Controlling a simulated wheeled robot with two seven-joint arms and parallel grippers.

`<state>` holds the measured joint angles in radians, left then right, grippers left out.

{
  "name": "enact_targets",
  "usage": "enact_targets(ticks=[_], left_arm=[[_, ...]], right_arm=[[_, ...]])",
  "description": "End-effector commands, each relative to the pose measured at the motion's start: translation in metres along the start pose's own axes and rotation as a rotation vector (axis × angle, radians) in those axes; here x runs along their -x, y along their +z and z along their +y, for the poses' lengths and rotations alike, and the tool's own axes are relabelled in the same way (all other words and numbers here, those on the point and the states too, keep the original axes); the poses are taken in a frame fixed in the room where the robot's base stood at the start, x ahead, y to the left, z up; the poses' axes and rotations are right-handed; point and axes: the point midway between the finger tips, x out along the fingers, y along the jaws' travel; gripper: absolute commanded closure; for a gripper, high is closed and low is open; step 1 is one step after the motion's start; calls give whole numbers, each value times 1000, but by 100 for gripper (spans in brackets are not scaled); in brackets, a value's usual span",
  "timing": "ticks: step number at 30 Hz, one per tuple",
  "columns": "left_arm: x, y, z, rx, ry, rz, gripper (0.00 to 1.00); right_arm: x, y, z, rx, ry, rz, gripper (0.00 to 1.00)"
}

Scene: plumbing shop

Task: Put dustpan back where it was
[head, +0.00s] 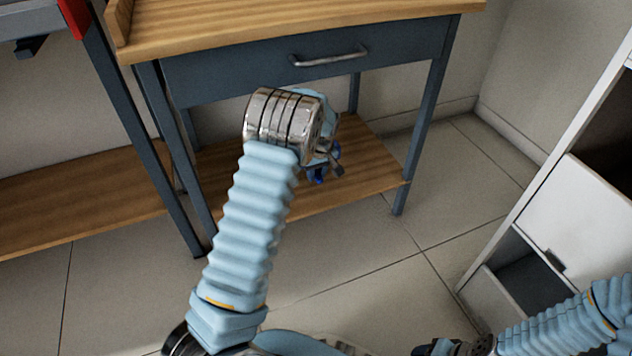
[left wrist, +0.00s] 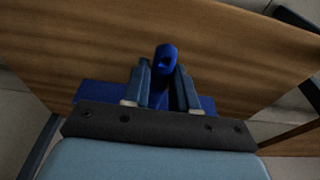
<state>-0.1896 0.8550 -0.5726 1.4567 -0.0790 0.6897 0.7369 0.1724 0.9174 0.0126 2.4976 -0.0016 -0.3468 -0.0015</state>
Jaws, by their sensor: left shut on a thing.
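A blue dustpan (left wrist: 167,55) is in my left gripper (left wrist: 161,72), with the two fingers closed on either side of its upright handle. More of its blue body shows behind the dark bar at the wrist. In the head view only small blue parts of the dustpan (head: 319,175) show past my left wrist, and the rest is hidden. My left gripper (head: 333,160) is in front of the workbench, below its drawer and over the wooden lower shelf (head: 370,165) in the picture. Whether the dustpan touches the shelf I cannot tell. My right gripper's fingers are not visible.
The workbench has a wooden top (head: 220,25), a grey drawer (head: 310,65) with a metal handle, and grey legs. Another bench with a low wooden shelf (head: 80,205) stands at left. A white cabinet (head: 580,215) stands at right. The tiled floor between is clear.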

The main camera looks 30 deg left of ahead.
Motion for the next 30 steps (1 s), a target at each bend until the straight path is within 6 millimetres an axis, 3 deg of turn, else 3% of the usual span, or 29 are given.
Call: enact_targets(ticks=[7, 12, 22, 23, 27, 30], left_arm=[[-21, -8, 5, -1, 0, 1, 100], [-44, -2, 5, -1, 0, 1, 100], [-48, -2, 5, -1, 1, 2, 100], [-47, -1, 5, -1, 1, 0, 70], [-47, -1, 5, -1, 0, 0, 48], [-47, -1, 5, -1, 0, 0, 47]], right_arm=[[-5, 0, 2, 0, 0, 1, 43], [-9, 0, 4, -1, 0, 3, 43], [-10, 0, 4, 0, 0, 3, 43], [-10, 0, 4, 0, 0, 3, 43], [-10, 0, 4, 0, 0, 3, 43], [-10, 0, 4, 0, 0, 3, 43]])
